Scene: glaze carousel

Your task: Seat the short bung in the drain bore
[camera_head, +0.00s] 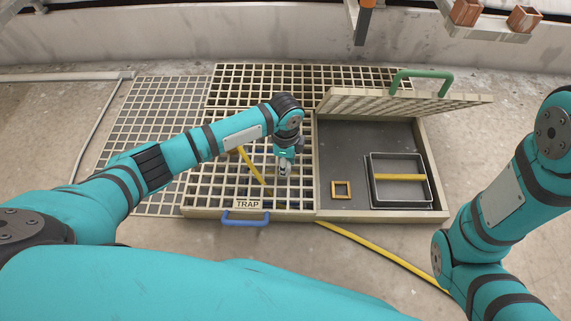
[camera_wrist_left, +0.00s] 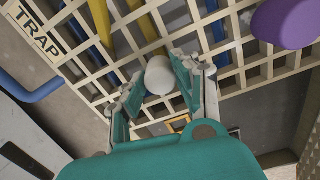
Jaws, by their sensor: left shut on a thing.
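My left gripper (camera_head: 284,170) is low over the grating marked TRAP. In the left wrist view its fingers are shut on a white, rounded piece (camera_wrist_left: 159,76), which I take to be the short bung. Only its pale rounded end shows; its length and far end are hidden. The grating (camera_head: 225,187) lies under it, and I cannot tell whether the piece touches the bars. I cannot make out the drain bore in either view. My right arm shows at the right edge of the head view, but its gripper is out of view.
A blue handle (camera_head: 246,218) is at the grating's front edge. To the right, an open pit holds a square bin (camera_head: 430,190) and a small wooden frame (camera_head: 341,197), with a green-handled grate (camera_head: 350,101) raised behind. A purple object (camera_wrist_left: 288,22) shows in the wrist view.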

